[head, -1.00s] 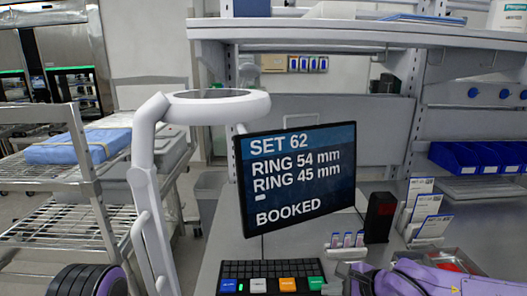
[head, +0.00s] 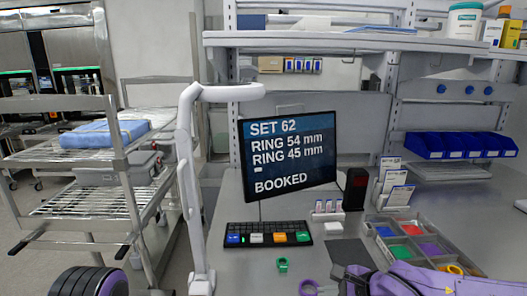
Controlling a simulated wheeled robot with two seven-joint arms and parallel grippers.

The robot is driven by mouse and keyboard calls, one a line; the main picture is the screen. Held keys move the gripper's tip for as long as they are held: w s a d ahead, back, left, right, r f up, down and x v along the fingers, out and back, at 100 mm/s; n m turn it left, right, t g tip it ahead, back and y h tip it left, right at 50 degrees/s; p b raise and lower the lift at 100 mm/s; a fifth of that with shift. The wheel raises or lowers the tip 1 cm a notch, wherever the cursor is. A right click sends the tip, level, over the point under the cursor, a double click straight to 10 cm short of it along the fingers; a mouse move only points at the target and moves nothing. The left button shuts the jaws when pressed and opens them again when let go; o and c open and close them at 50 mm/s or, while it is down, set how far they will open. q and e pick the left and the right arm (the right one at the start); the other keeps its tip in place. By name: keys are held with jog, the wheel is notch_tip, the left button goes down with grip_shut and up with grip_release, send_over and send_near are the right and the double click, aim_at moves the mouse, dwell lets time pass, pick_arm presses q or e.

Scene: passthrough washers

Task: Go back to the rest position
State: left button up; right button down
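My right arm comes in from the lower right, purple and grey. My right gripper (head: 350,284) is at the bottom edge, partly cut off, and I cannot tell whether its fingers are open or shut. A purple ring (head: 308,288) shows just left of it at the bottom edge; whether they touch is unclear. A green ring-shaped piece (head: 282,265) lies on the grey worktop (head: 235,262) below the keyboard. Only a black and purple part of my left arm shows at the lower left; my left gripper is out of view.
A screen (head: 288,153) reads SET 62, RING 54 mm, RING 45 mm, BOOKED. A keyboard (head: 268,235) with coloured keys lies before it. A sorting tray (head: 374,222) with coloured compartments sits at right, partly behind my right arm. A white lamp stand (head: 186,165) and wire cart (head: 133,215) are left.

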jog(key=s+d+f+n+g+h+b, duration=0.1)
jog(key=s+d+f+h, duration=0.2)
jog(key=f, duration=0.4)
jog(key=s+d+f+n+h+b, duration=0.1)
jog(key=s+d+f+h, duration=0.1)
jog(key=s+f, duration=0.35)
jog(key=s+d+f+n+g+h, duration=0.1)
jog(key=s+d+f+h, duration=0.15)
jog(key=f, duration=0.65)
pick_arm(q)
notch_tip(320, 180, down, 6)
jog(key=b, duration=0.4)
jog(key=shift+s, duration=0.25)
pick_arm(e)
jog(key=s+d+f+n, duration=0.2)
jog(key=s+f+n, duration=0.1)
jog(key=s, duration=0.3)
jog(key=s+d+f+n+g+h, duration=0.1)
jog(key=s+d+f+n, duration=0.1)
jog(key=s+f, duration=0.3)
jog(key=s+d+f+n+h, duration=0.1)
jog(key=s+d+f+n, duration=0.2)
jog(key=s+f, duration=0.2)
jog(key=shift+s+d+n, duration=0.3)
jog(key=shift+s+d, duration=0.1)
jog(key=shift+s, duration=0.5)
